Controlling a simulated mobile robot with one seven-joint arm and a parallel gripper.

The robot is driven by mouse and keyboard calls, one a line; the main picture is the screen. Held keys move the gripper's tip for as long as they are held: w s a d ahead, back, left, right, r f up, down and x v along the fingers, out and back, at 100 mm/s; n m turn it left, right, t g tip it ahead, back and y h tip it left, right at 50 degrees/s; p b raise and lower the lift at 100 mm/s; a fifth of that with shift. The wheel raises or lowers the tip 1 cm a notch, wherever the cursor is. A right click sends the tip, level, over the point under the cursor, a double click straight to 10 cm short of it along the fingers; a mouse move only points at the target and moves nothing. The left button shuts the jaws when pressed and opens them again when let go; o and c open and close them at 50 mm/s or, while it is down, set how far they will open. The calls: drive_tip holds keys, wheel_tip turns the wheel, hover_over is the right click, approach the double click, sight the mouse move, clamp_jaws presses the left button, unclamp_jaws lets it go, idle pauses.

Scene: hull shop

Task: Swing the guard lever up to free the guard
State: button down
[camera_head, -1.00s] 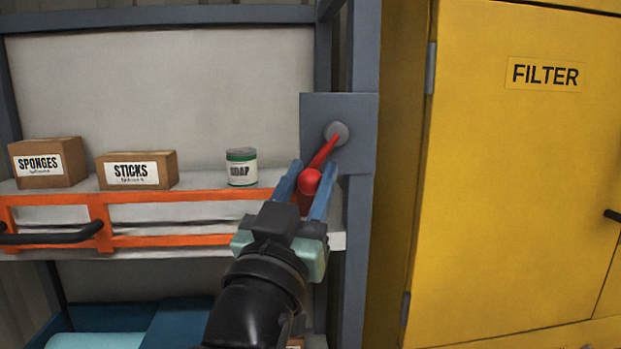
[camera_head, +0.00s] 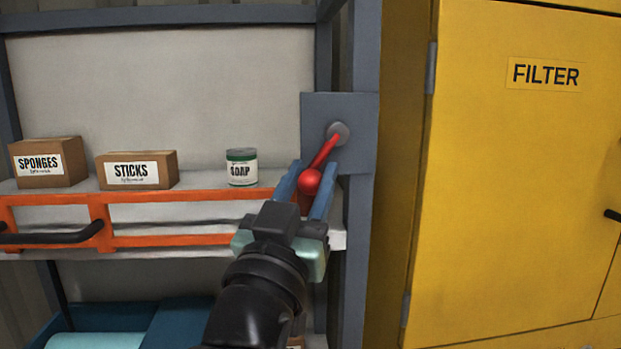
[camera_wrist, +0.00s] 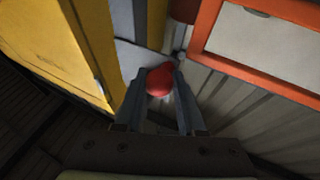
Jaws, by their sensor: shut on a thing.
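The guard lever (camera_head: 325,150) is a red bar with a round red knob. It runs from a grey pivot on a blue-grey plate (camera_head: 362,112) down and to the left. My gripper (camera_head: 309,182) is shut on the lever at its knob, with one blue finger on each side. In the wrist view the red knob (camera_wrist: 160,80) sits between the two fingertips (camera_wrist: 160,76). The orange guard (camera_head: 180,240) is a rail across the shelf front, with a black handle at the left. Its right end is hidden behind my gripper.
On the shelf (camera_head: 205,197) behind the guard stand a sponges box (camera_head: 48,162), a sticks box (camera_head: 137,170) and a soap tin (camera_head: 242,167). A yellow filter cabinet (camera_head: 510,200) stands to the right. Blue bins (camera_head: 180,325) are below.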

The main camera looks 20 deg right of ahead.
drive_tip(key=shift+d+m+h, duration=0.1)
drive_tip(key=shift+m+h, duration=0.2)
drive_tip(key=m+g+b, duration=0.1)
drive_tip(key=a+r+m+g+b, duration=0.1)
drive_tip(key=m, duration=0.1)
drive_tip(key=shift+w, duration=0.1)
drive_tip(key=m+g, duration=0.1)
drive_tip(key=r+m, duration=0.1)
drive_tip(key=m, duration=0.1)
drive_tip(key=a+r+m+g+b, duration=0.1)
drive_tip(key=shift+w+r+m+g, duration=0.1)
drive_tip(key=shift+w+m+g, duration=0.05)
drive_tip(key=shift+m+g, duration=0.2)
wheel_tip(320, 180, up, 2)
drive_tip(key=m, duration=0.1)
drive_tip(key=m+g+y+p, duration=0.1)
drive_tip(key=m+y, duration=0.1)
drive_tip(key=m, duration=0.1)
drive_tip(key=shift+a+r+g, duration=0.15)
drive_tip(key=shift+r+g, duration=0.1)
drive_tip(key=shift+r+m+g+y+p, duration=0.3)
drive_tip(key=shift+r+m+y+p, duration=0.45)
drive_tip(key=shift+m+p, duration=0.4)
drive_tip(key=shift+d+y, duration=0.2)
drive_tip(key=shift+y, duration=0.05)
drive_tip(key=c, duration=0.6)
unclamp_jaws()
